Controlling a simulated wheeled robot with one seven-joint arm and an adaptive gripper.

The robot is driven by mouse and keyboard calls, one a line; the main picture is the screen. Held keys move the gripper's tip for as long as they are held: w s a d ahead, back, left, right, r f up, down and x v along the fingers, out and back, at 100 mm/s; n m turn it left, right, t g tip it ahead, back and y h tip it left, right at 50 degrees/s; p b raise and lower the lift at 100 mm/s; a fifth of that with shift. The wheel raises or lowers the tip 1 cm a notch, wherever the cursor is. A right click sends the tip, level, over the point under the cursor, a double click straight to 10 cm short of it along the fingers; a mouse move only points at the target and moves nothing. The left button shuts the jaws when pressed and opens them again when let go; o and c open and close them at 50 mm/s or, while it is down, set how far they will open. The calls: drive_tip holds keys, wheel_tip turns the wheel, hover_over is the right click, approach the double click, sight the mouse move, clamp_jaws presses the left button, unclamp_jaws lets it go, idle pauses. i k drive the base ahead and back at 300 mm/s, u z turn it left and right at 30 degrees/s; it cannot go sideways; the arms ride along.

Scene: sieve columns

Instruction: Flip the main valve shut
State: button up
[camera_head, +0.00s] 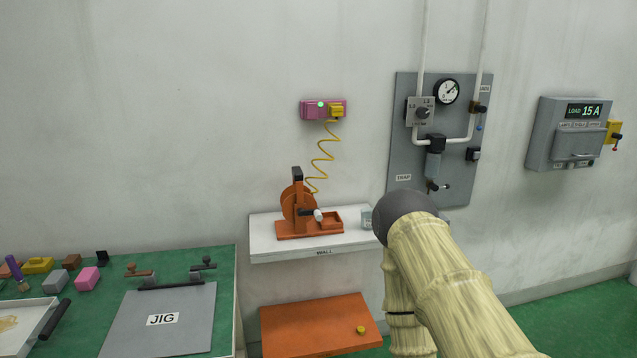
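A grey panel (404,150) hangs on the wall, right of centre, with white pipes, a round gauge (447,91) and a dial box (421,111). My arm, in a pale cover, rises in front at lower right. My gripper is not in view.
A white shelf (268,248) left of the panel holds an orange wheel device (293,205). Below is an orange board (310,335). A green bench (225,285) with a JIG plate (190,335) stands left. A load box (560,130) hangs far right.

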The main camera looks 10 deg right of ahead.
sight(481, 120)
drive_tip(key=z, duration=0.6)
drive_tip(key=i, duration=1.55)
drive_tip(key=z, duration=0.6)
drive_tip(key=i, duration=0.1)
drive_tip(key=u, duration=1.75)
drive_tip(key=k, duration=0.8)
drive_tip(key=z, duration=1.1)
drive_tip(key=i, duration=0.5)
drive_tip(key=z, duration=0.05)
